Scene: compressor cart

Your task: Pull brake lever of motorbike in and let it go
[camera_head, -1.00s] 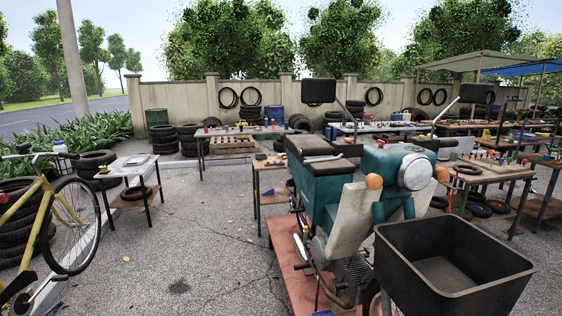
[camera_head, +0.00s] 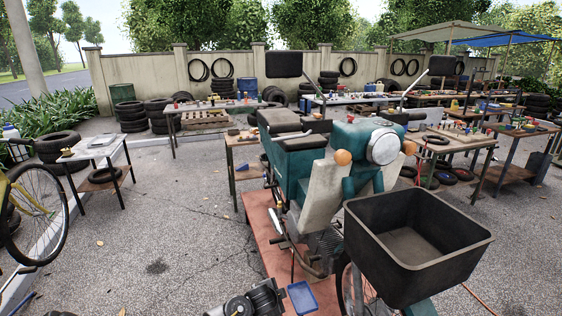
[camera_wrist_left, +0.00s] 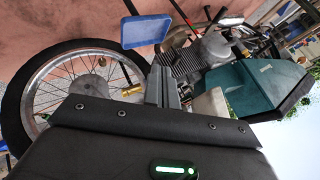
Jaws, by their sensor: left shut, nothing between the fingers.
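The teal motorbike (camera_head: 302,163) stands on a reddish platform, its round headlight (camera_head: 383,147) facing my side. A mirror (camera_head: 284,64) rises on a stalk at each side. Dark grip-like parts (camera_head: 303,141) show near the handlebar, but I cannot make out the brake lever clearly. In the left wrist view the motorbike appears turned on its side, with its teal body (camera_wrist_left: 250,88), engine and spoked wheel (camera_wrist_left: 85,80). My left gripper (camera_wrist_left: 163,84) is shut and empty there, in front of the motorbike and apparently apart from it. My right gripper is in neither view.
A black open bin (camera_head: 420,266) stands before the motorbike's front. Worktables (camera_head: 100,148) and tyres stand behind, a yellow bicycle (camera_head: 35,215) at left. Open pavement lies between.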

